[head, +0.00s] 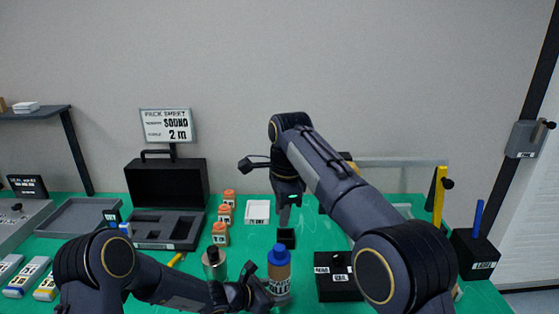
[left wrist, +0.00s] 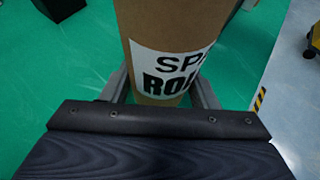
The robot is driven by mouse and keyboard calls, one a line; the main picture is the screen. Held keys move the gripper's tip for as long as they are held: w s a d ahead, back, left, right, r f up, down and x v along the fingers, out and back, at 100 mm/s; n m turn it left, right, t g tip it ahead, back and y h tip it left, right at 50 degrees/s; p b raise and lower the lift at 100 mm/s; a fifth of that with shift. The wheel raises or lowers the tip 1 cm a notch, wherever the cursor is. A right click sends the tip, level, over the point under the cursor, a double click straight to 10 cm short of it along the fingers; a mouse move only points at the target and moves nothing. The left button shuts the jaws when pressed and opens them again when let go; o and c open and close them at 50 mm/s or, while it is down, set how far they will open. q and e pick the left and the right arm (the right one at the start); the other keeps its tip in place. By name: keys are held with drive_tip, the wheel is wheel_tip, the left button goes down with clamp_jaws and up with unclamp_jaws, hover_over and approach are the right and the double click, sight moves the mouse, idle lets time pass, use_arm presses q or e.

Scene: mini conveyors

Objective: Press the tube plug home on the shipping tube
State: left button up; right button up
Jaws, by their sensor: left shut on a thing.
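The shipping tube (head: 279,285) is a brown cardboard cylinder with a printed label, upright at the front middle of the green table. A blue tube plug (head: 279,255) sits on its top end; I cannot tell how deep it is. My left gripper (head: 264,293) is shut on the tube. In the left wrist view its fingers flank the tube (left wrist: 170,30), and the plug is out of that picture.
A black bin (head: 337,289) stands right of the tube. A metal-topped cylinder (head: 214,264) and several orange-capped bottles (head: 220,234) stand to the left. An open black case (head: 165,184) is behind them.

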sight(277, 245)
drive_tip(key=n, duration=0.5)
drive_tip(key=shift+t, duration=0.4)
drive_tip(key=c, duration=0.5)
drive_tip(key=n, duration=0.5)
drive_tip(key=shift+f+t+y, duration=0.1)
drive_tip(key=shift+t+y, duration=0.3)
clamp_jaws()
drive_tip(key=shift+s+a+f+n+t+y, duration=0.1)
drive_tip(key=shift+f+n+t, duration=0.15)
drive_tip(key=shift+f+n, duration=1.25)
drive_tip(key=shift+s+a+f+n+t+y, duration=0.15)
drive_tip(key=shift+f+n, duration=0.6)
drive_tip(key=shift+n, duration=1.5)
drive_tip(key=shift+s+d+f+n+t+y, duration=0.1)
drive_tip(key=shift+f+n+t, duration=0.2)
drive_tip(key=shift+f+n, duration=1.2)
drive_tip(key=shift+w+f+n, duration=0.1)
drive_tip(key=shift+f+n, duration=0.2)
drive_tip(key=shift+n, duration=0.05)
wheel_tip(277, 245, up, 7)
